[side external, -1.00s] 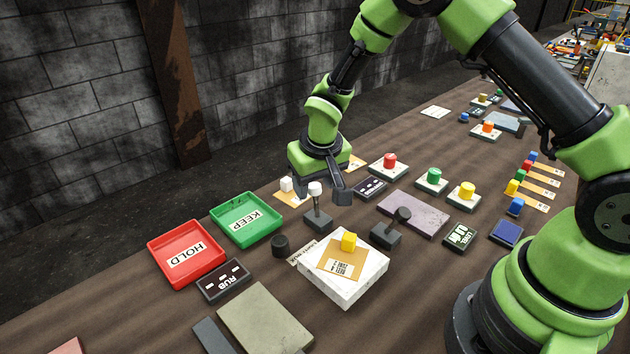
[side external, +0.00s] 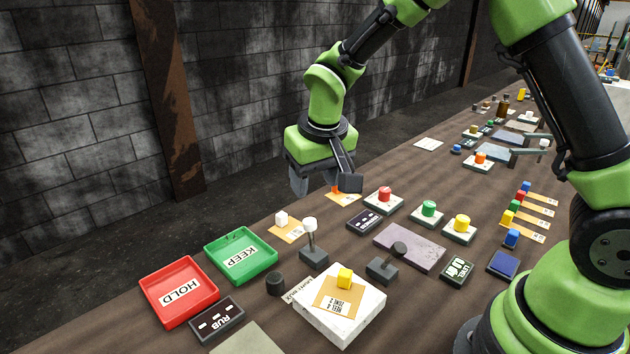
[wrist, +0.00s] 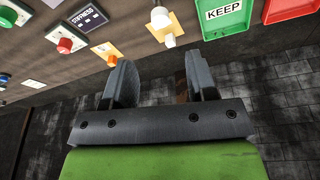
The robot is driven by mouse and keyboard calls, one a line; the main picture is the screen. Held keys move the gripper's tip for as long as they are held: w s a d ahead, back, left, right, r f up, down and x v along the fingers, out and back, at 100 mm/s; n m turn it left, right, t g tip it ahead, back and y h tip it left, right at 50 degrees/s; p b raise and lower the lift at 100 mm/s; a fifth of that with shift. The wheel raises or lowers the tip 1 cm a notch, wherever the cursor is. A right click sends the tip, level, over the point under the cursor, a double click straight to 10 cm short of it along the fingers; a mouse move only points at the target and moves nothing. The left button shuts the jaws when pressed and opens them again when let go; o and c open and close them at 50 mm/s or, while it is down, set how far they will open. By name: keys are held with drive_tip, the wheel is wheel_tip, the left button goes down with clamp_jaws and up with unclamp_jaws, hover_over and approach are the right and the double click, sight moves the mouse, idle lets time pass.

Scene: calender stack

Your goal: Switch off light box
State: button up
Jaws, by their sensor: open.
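The light box (side external: 330,318) is a white slab at the lower middle of the side view, with an orange card and a yellow block on it. A small label (side external: 297,290) lies at its left edge. A white-topped lever (side external: 311,238) stands upright on a dark base behind it. A black-knobbed lever (side external: 391,257) leans to its right, and a round black knob (side external: 275,284) sits to its left. My gripper (side external: 325,184) is open and empty, raised above the far side of the table, away from the levers. Its two spread fingers show in the wrist view (wrist: 160,64).
A green KEEP tray (side external: 213,249) and red HOLD tray (side external: 157,293) lie left. A white block (side external: 281,218) sits on a card near the KEEP tray. The wall is behind the table.

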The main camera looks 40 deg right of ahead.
sight(310, 221)
drive_tip(key=f+g, duration=0.1)
drive_tip(key=f, duration=0.2)
drive_tip(key=w+f+g, duration=0.1)
drive_tip(key=f, duration=0.2)
drive_tip(key=w+d+f, duration=0.1)
drive_tip(key=f, duration=0.2)
drive_tip(key=shift+w+f+g+y, duration=0.25)
drive_tip(key=shift+f+g+y, duration=0.15)
clamp_jaws()
